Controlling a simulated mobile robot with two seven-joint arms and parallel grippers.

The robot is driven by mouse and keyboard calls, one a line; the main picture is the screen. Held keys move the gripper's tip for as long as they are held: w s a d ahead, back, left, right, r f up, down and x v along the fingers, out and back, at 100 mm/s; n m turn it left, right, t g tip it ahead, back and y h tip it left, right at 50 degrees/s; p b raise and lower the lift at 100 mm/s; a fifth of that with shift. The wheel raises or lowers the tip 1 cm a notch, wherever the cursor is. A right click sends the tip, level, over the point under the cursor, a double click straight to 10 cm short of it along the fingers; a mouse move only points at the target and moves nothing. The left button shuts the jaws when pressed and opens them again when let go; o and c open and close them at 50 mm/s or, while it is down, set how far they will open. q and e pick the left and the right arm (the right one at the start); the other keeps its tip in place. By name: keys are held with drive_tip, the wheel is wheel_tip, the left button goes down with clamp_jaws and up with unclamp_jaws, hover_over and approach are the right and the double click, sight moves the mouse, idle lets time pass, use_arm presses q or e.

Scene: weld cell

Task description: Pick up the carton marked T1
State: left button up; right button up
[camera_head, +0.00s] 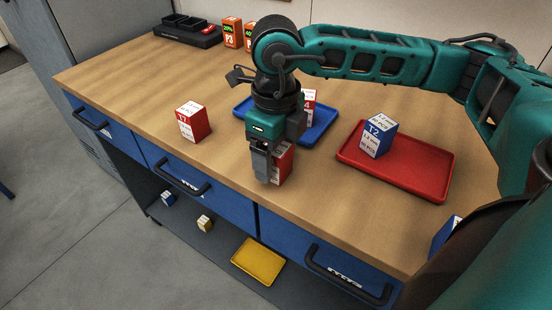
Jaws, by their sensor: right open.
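A red and white carton (193,122) stands upright on the wooden bench, left of my right gripper. Its mark looks like T1 or T7, too small to tell surely. My right gripper (265,172) points down near the bench's front edge and is open. Another red carton (284,164) stands right at its fingers, partly hidden by them. Its mark is covered, and I cannot tell if the fingers touch it or only stand in front of it. My left gripper is not in view.
A blue carton T2 (379,135) stands on a red tray (428,183). A red and white carton (309,101) stands on a blue tray (325,124), partly behind my arm. Orange power packs (232,32) and a black holder (187,31) are at the back.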

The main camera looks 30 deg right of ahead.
drive_tip(key=shift+f, duration=0.4)
drive_tip(key=shift+c, duration=0.2)
drive_tip(key=c, duration=1)
